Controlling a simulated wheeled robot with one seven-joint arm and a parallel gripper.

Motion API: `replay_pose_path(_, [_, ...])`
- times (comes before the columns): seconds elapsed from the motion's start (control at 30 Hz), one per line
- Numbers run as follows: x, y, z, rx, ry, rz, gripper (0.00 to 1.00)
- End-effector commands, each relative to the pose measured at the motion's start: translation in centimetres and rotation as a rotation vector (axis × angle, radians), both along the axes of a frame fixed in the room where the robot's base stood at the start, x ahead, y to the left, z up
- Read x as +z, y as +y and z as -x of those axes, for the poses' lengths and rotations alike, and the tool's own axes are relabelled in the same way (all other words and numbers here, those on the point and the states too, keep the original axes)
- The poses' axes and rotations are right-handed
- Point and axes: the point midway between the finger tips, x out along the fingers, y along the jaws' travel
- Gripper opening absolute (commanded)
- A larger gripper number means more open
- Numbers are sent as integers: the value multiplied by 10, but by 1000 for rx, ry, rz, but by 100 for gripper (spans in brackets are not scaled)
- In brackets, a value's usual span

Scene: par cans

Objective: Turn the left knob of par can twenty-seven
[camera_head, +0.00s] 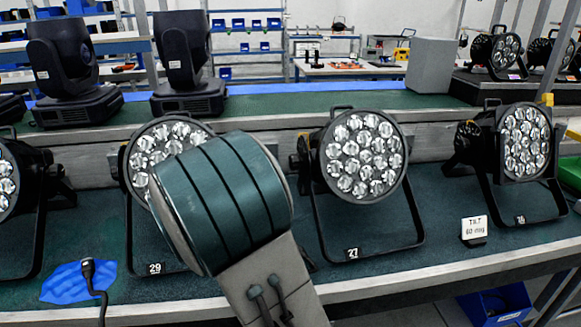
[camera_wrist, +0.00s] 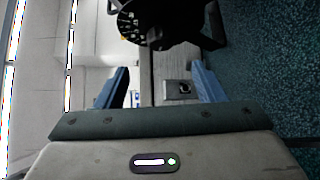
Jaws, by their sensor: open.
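Par can twenty-seven (camera_head: 362,155) stands on the green bench at the centre right of the head view, labelled 27 on its black yoke. Its lens face is toward me. Its left knob (camera_head: 304,150) shows as a dark shape at the left of its housing, close to my arm. My gripper is hidden behind my arm in the head view. In the wrist view my gripper (camera_wrist: 161,84) is open, its two blue fingers wide apart with nothing held. A black lamp body (camera_wrist: 160,22) with a yoke lies beyond the fingertips, apart from them; which lamp cannot be told.
Par can 29 (camera_head: 165,135) stands left, partly behind my arm. A blue cloth (camera_head: 70,285) and a black cable (camera_head: 92,275) lie at front left. A grey fitting (camera_wrist: 180,89) shows between my fingers.

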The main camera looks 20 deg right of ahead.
Motion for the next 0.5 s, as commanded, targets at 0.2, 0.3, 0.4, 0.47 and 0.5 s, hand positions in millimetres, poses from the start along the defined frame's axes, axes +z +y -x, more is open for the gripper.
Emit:
replay_pose_path(0.2, [-7,-43,-22,-5,2,1,63])
replay_pose_path(0.3, [-9,-61,-31,-5,1,-1,63])
replay_pose_path(0.4, [-12,-76,-40,-3,1,0,63])
replay_pose_path(0.47, [-13,-83,-44,-2,3,0,63])
replay_pose_path(0.5, [-14,-88,-46,-3,2,-1,63])
